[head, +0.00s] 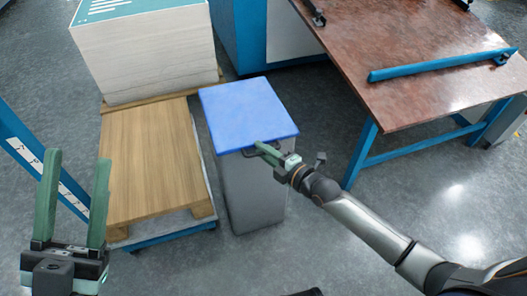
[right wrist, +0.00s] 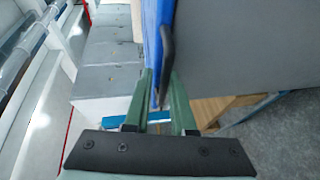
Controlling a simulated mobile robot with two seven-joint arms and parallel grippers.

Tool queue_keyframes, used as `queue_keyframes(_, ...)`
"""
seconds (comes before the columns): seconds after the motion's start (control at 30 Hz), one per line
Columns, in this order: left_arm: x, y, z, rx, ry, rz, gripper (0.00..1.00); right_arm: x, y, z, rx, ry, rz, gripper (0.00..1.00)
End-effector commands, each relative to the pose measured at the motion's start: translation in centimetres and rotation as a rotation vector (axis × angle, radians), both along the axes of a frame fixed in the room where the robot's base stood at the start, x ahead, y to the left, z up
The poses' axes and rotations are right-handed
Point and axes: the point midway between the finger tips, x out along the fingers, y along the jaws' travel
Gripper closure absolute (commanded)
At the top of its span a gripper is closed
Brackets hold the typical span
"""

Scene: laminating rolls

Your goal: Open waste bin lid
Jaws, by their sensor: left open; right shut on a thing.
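The waste bin (head: 253,195) is a tall grey box on the floor with a flat blue lid (head: 247,108). The lid lies level on top, closed. A dark handle (head: 248,153) is at the lid's front edge. My right gripper (head: 263,149) is at this edge, shut on the handle. In the right wrist view, the dark handle (right wrist: 167,55) and the blue lid edge (right wrist: 152,45) run down to between the green fingers (right wrist: 160,95). The exact contact is partly hidden. My left gripper (head: 77,165) is open and empty at the lower left, away from the bin.
A wooden pallet (head: 150,160) stands left of the bin, with a large paper stack (head: 145,55) behind on wood. A brown-topped table (head: 425,50) with blue legs is at the right. Grey floor (head: 310,220) is clear in front of the bin.

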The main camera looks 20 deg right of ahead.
Motion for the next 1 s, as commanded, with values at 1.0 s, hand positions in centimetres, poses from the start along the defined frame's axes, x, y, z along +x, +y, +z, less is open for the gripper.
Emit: queue_keyframes(1.0, 0.0, 0.2, 1.7, 0.014, -0.015, 0.02, 0.5, -0.5, 0.4, 0.1, -0.009, 0.055, 0.003, 1.0)
